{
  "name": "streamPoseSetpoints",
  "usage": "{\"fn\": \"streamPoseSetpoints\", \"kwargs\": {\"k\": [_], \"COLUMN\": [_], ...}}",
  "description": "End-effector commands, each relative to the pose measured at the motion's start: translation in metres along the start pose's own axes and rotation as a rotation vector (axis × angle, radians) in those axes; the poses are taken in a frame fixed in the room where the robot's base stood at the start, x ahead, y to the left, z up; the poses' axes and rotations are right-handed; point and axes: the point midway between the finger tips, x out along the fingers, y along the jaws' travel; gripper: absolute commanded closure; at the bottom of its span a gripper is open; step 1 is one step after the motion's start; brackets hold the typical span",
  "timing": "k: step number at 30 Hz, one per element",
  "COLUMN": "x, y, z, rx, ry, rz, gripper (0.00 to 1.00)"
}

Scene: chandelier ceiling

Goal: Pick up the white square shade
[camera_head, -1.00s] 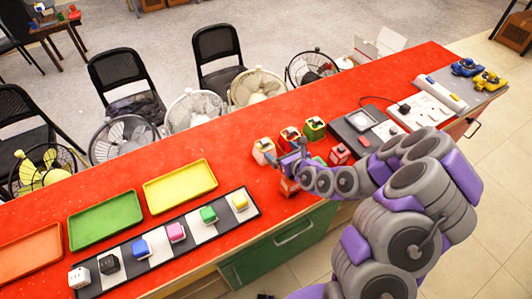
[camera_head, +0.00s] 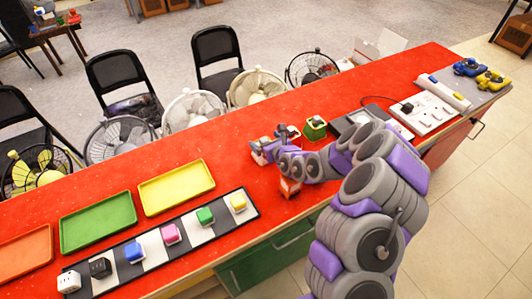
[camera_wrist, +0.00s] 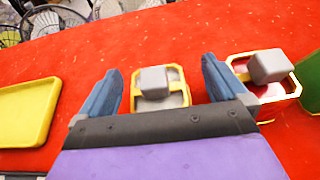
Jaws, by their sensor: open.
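The white square shade (camera_wrist: 175,99) has a yellow rim and a grey block on top. It stands upright on the red counter, between the fingers of my gripper (camera_wrist: 160,78) in the wrist view, with gaps on both sides. In the head view the white shade (camera_head: 258,157) is mostly hidden behind my gripper (camera_head: 266,149). My gripper is open and holds nothing. A red square shade (camera_wrist: 275,92) of the same make stands just right of the right finger. It also shows in the head view (camera_head: 293,131), partly covered.
A green shade (camera_head: 315,128) stands beyond the red one. Another small red object (camera_head: 289,187) is near the counter's front, below my arm. A yellow tray (camera_head: 178,207) lies to the left, with a strip (camera_head: 107,284) of coloured cubes in front. The counter between has free room.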

Motion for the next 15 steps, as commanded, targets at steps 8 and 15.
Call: {"fn": "streamPoseSetpoints", "kwargs": {"k": [8, 15], "x": [0.0105, 0.0081], "y": [0.0005, -0.0028], "z": [0.001, 0.0008], "rx": [0.003, 0.005], "ry": [-0.002, -0.004], "rz": [0.003, 0.003], "gripper": [0.01, 0.11]}}
